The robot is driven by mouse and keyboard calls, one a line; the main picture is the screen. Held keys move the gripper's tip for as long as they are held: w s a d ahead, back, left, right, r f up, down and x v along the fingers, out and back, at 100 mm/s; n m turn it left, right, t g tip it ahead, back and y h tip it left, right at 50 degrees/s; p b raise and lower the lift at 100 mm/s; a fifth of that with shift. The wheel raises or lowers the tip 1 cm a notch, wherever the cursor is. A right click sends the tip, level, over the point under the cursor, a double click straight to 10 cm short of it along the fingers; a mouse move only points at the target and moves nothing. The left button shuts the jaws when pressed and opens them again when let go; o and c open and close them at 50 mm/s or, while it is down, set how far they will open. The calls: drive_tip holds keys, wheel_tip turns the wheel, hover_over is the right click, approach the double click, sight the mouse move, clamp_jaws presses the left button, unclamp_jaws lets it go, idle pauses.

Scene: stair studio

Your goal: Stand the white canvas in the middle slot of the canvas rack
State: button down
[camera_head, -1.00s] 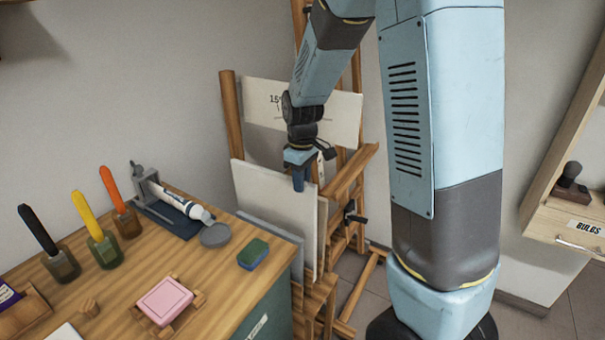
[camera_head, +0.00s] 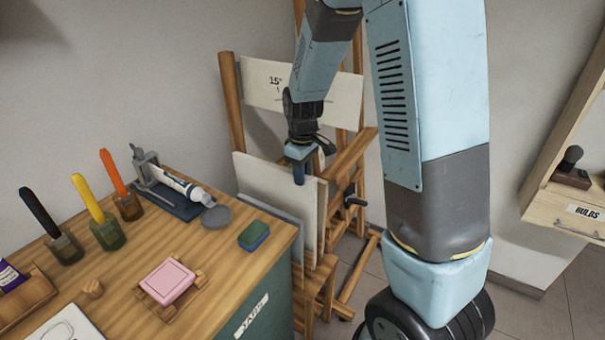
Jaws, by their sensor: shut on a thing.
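The white canvas (camera_head: 276,190) stands upright behind the desk's right end. My gripper (camera_head: 300,176) points down at its top edge, right of the middle, and is shut on it. The canvas rack is the wooden frame (camera_head: 326,285) under and beside the canvas. A grey panel (camera_head: 268,222) stands in front of the canvas, low down. The canvas's lower edge and the slots are hidden by this panel and the desk, so I cannot tell which slot the canvas is over or in.
A wooden easel (camera_head: 232,100) with a marked white board (camera_head: 262,84) stands behind. A shelf with a drawer (camera_head: 565,212) is at the right.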

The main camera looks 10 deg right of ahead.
drive_tip(key=shift+f, duration=0.2)
drive_tip(key=c, duration=0.9)
unclamp_jaws()
wheel_tip(320, 180, up, 14)
drive_tip(key=shift+f, duration=0.15)
